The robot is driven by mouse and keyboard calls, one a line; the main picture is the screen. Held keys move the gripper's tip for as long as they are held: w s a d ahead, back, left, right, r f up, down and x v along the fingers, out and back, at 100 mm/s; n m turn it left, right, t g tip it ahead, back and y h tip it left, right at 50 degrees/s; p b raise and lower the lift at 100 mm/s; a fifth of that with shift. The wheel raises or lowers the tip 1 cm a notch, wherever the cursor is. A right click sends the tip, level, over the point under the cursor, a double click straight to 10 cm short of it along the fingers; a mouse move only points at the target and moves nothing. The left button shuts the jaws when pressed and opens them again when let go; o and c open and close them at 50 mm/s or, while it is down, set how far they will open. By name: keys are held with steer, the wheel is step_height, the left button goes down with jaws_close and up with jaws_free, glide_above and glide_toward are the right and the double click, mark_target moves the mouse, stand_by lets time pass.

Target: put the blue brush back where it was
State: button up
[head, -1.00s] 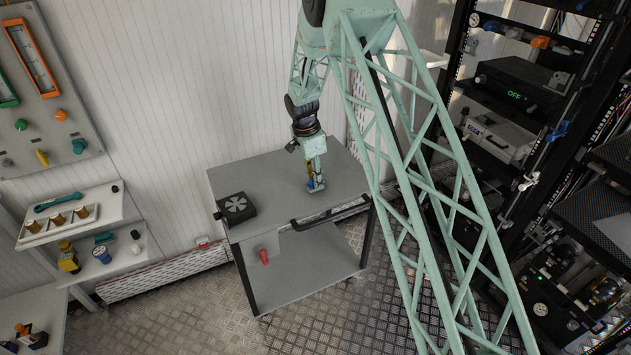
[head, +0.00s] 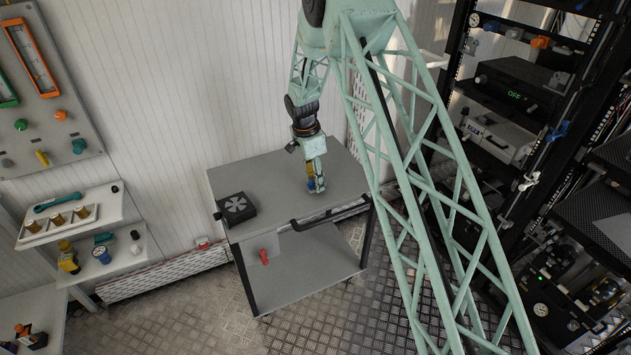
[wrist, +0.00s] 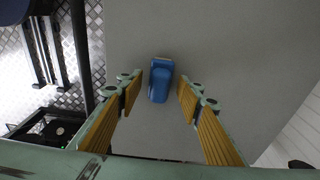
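The blue brush (wrist: 161,84) is on the grey top of the cart (wrist: 225,65), with a pale strip at its far end in the wrist view. It shows small and partly hidden at the fingertips in the head view (head: 311,187). My gripper (wrist: 160,92) is open, with yellow-padded fingers to the left and right of the brush and a visible gap on each side.
A black fan box (head: 237,208) sits at the left of the cart top. A dark handle (head: 318,218) runs along the front edge. A red item (head: 264,257) is on the lower shelf. Equipment racks (head: 520,110) stand at right; wall shelves (head: 75,218) are at left.

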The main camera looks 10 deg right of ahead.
mark_target(312, 180)
steer(key=shift+r, duration=0.15)
step_height(312, 180, up, 12)
steer(key=a+p, duration=0.1)
steer(key=shift+s+a, duration=0.25)
steer(key=shift+a, duration=0.1)
stand_by(1.0)
